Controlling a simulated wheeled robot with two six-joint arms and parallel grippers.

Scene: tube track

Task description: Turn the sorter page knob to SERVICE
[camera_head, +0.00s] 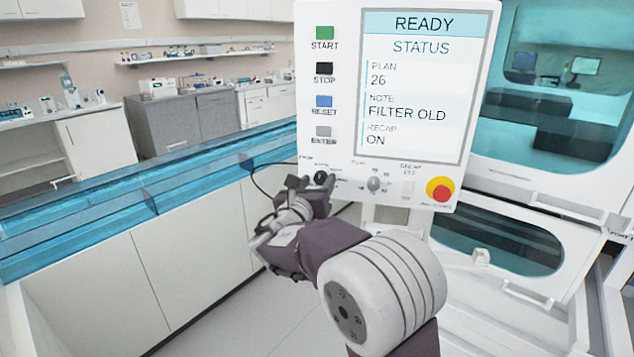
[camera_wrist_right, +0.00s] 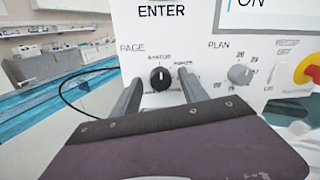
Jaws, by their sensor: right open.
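The sorter page knob (camera_wrist_right: 160,78) is a small black dial with a white mark under the word PAGE. Its mark points roughly up, toward the STATUS label. In the head view the knob (camera_head: 320,177) is at the panel's lower left, partly beside my gripper. My right gripper (camera_wrist_right: 160,77) is open, with one grey finger on each side of the knob in the wrist view. I cannot tell whether the fingers touch it. In the head view my right gripper (camera_head: 308,187) is at the panel's lower edge. The SERVICE label cannot be read. My left gripper is out of view.
The panel screen (camera_head: 415,85) reads READY, STATUS, PLAN 26. A grey PLAN knob (camera_wrist_right: 240,75), a RECAP switch (camera_wrist_right: 286,81) and a red stop button (camera_head: 440,188) sit to the right. START, STOP, RESET and ENTER buttons are above. A blue-edged counter runs left.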

